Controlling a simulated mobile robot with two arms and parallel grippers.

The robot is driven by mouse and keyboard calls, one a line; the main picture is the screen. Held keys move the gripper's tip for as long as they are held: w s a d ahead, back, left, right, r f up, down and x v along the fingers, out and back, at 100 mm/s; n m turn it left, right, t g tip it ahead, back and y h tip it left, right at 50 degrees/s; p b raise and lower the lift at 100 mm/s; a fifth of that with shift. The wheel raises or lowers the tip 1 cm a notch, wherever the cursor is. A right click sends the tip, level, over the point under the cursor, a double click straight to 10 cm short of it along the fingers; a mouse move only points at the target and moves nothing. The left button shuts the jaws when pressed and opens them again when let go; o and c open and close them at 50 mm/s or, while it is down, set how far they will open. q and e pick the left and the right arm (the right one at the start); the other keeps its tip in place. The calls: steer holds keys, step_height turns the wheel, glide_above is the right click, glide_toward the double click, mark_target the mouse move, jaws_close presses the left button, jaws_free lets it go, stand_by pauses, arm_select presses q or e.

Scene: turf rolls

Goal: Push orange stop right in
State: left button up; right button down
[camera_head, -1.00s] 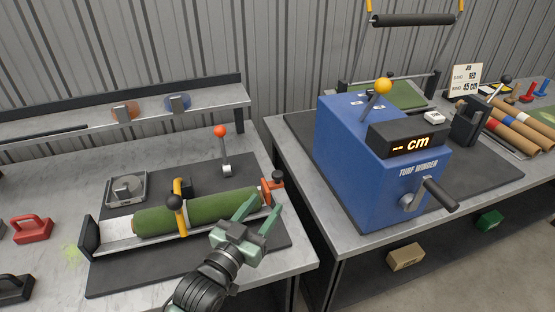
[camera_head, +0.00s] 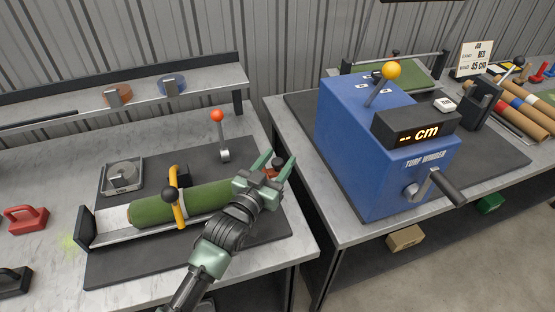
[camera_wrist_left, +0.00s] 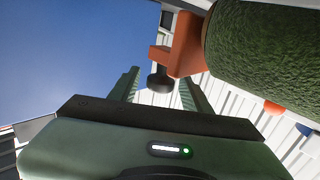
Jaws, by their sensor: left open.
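The orange stop (camera_wrist_left: 183,45) stands at the right end of the green turf roll (camera_head: 165,206). In the head view only a bit of the stop (camera_head: 277,165) shows, between my gripper's fingers. The roll lies in a metal trough with a yellow clamp (camera_head: 174,198) across it. My left gripper (camera_head: 273,163) is open over the roll's right end. In the left wrist view its fingers (camera_wrist_left: 158,92) point at the stop's dark knob (camera_wrist_left: 160,80), which appears between the fingertips. Contact cannot be told. My right gripper is not in view.
A red-knobbed lever (camera_head: 221,135) stands behind the trough. The blue turf winder (camera_head: 365,160) stands on the bench to the right, across a gap. A dial (camera_head: 122,176) lies at the left, and a red handled block (camera_head: 26,219) lies farther left.

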arm_select(q)
jaws_close()
stand_by(1.4)
